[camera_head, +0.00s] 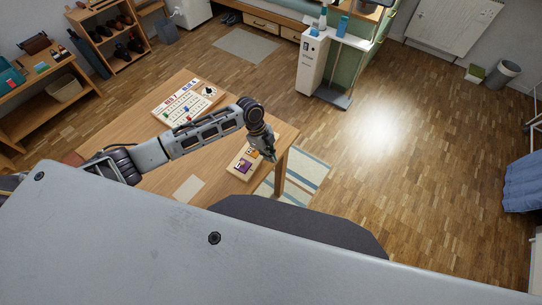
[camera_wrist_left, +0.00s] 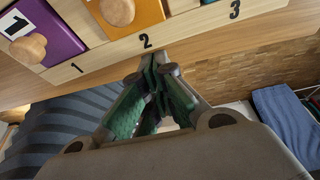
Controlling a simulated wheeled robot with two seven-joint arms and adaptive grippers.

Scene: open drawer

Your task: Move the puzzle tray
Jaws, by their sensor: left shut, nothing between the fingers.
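The puzzle tray (camera_head: 237,173) is a small light-wood board with purple and orange pieces, near the table's right end. In the left wrist view, the tray's front strip (camera_wrist_left: 112,55) carries the numbers 1, 2 and 3. Behind it show a purple piece (camera_wrist_left: 62,44) and an orange piece (camera_wrist_left: 143,14) with round wooden knobs. My left gripper (camera_head: 271,157) is at the tray's right side in the head view, shut and empty. In the left wrist view its fingertips (camera_wrist_left: 160,62) are by the strip near the 2; I cannot tell whether they touch it. My right gripper is out of view.
The wooden table (camera_head: 150,185) also holds a larger board (camera_head: 187,97) with coloured parts, and a pale sheet (camera_head: 188,188). A striped rug (camera_head: 305,175) lies beside the table's right end. Open floor (camera_head: 400,160) extends to the right.

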